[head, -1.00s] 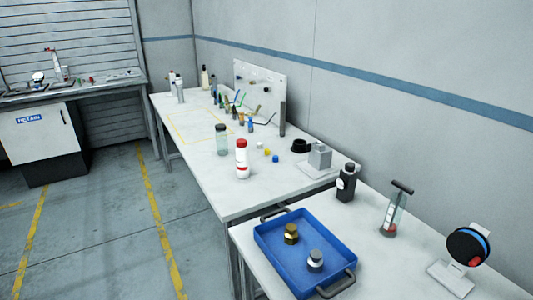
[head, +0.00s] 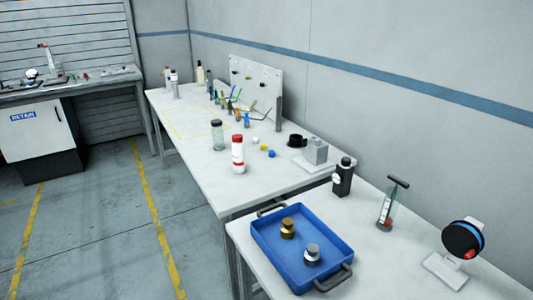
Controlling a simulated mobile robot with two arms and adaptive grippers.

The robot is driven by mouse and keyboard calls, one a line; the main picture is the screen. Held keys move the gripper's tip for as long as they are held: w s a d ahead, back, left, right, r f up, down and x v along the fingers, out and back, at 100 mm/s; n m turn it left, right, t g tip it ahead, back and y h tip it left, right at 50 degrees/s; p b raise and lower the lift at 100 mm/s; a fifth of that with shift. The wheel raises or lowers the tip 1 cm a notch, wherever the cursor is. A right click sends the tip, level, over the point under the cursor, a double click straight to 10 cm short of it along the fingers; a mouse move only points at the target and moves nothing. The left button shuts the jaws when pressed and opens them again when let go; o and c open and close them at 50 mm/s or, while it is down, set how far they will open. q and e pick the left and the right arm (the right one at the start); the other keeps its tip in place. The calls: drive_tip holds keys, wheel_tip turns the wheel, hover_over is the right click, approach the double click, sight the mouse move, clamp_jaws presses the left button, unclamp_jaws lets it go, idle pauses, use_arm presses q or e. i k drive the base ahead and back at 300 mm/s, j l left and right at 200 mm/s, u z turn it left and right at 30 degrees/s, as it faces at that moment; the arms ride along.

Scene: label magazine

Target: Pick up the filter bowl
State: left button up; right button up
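I cannot tell for sure which thing is the filter bowl. One candidate is a clear jar with a dark lid (head: 218,137), upright on the far white table. Another is a clear cylinder with a dark T-shaped top and red at its base (head: 387,210), slightly tilted in the picture on the near table. Neither of my grippers is in view.
A blue tray (head: 262,262) with a brass piece (head: 287,229) and a silver-topped piece (head: 312,254) lies on the near table. A black bottle (head: 343,178), a reel on a stand (head: 462,239) and a red-capped white bottle (head: 238,155) stand nearby. Yellow-lined floor is clear at left.

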sight(218, 132)
drive_tip(key=i+j+z, duration=0.2)
drive_tip(key=i+j, duration=0.7)
